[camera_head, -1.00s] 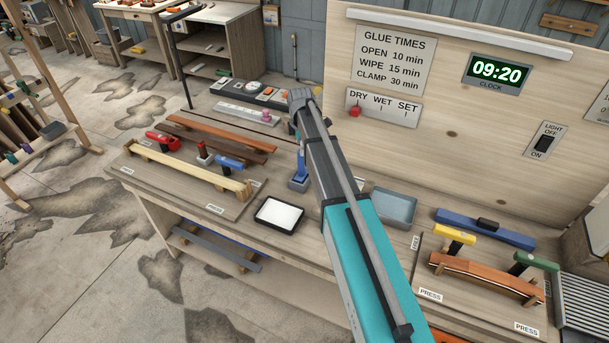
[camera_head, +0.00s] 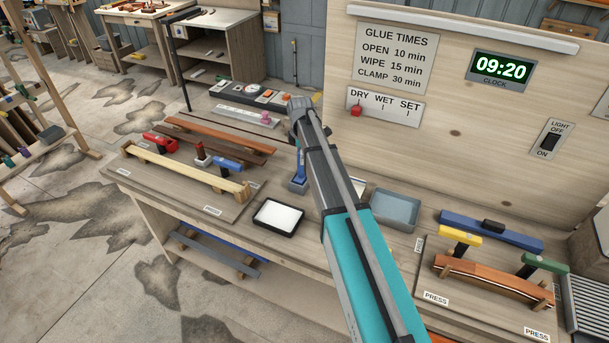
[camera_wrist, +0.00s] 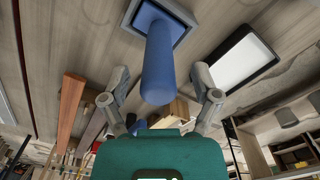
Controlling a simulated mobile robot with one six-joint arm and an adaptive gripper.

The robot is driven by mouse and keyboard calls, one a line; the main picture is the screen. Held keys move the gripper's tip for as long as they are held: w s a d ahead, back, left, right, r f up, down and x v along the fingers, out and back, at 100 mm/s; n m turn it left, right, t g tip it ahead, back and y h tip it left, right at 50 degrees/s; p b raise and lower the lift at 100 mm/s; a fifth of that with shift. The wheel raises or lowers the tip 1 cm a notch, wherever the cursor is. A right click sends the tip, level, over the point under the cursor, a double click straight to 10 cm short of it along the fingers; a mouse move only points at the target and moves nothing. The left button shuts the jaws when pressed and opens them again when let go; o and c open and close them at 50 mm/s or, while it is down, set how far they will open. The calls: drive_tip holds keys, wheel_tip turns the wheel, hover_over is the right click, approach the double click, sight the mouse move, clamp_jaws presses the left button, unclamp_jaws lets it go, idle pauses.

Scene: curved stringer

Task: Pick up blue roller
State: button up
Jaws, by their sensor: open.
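The blue roller (camera_head: 300,164) stands upright in a small blue-grey square holder (camera_head: 298,187) on the bench, partly covered by my arm in the head view. In the wrist view its blue cylindrical handle (camera_wrist: 158,62) rises from the dark-rimmed square holder (camera_wrist: 181,12) toward the camera. My gripper (camera_wrist: 160,78) is open, with one finger on each side of the handle's near end. I see gaps between the handle and both fingers. In the head view the fingers cannot be made out behind my arm.
A white tray with a black rim (camera_head: 278,216) lies just left of the arm, and a grey bin (camera_head: 394,209) stands right of it. A left board (camera_head: 185,187) carries wooden strips and clamps. A panel with signs and a clock (camera_head: 501,68) rises behind.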

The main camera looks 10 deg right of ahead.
clamp_jaws()
idle(0.4)
drive_tip(key=shift+r, duration=0.15)
wheel_tip(320, 180, up, 10)
drive_tip(key=p, duration=1)
idle(0.7)
